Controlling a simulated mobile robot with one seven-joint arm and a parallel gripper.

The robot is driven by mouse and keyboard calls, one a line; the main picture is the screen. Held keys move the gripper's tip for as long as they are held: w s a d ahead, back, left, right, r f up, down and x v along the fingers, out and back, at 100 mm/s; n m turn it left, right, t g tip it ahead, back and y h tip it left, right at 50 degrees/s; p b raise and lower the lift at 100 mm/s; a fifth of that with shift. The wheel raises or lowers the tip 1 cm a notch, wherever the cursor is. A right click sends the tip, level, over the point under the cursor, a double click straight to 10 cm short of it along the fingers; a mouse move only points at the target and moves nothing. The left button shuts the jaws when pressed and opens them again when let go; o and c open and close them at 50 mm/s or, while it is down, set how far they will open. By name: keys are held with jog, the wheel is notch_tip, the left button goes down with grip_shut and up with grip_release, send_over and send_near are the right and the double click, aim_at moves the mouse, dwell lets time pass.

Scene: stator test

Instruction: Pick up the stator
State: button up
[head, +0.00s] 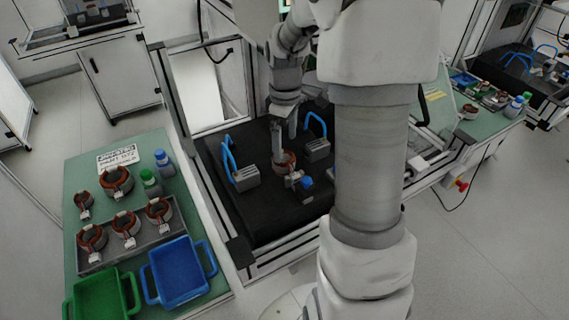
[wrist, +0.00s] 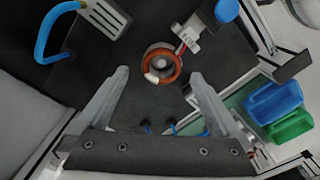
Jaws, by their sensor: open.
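A stator (head: 285,162), a ring with copper-brown windings, sits on the black surface of the test station. It also shows in the wrist view (wrist: 163,66), near the top middle, with a red lead running toward a grey clamp (wrist: 190,38) with a blue knob. My gripper (head: 284,142) points down at the stator in the head view and partly hides it. In the wrist view my gripper (wrist: 156,78) is open and empty, with its two fingers apart, one on each side below the ring. I cannot tell the exact height between the fingertips and the stator.
Grey blocks with blue hoses (head: 243,178) (head: 317,148) flank the stator. A green side table (head: 75,235) at left holds a grey tray (head: 135,247) of stators, more stators, bottles, a green bin (head: 104,298) and a blue bin (head: 181,272). Frame posts edge the station.

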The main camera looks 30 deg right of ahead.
aim_at(285, 158)
jog(key=shift+a+f, duration=0.15)
jog(key=shift+f, duration=3)
jog(key=shift+s, duration=0.1)
jog(key=shift+c, duration=0.3)
jog(key=shift+r, duration=0.1)
grip_shut()
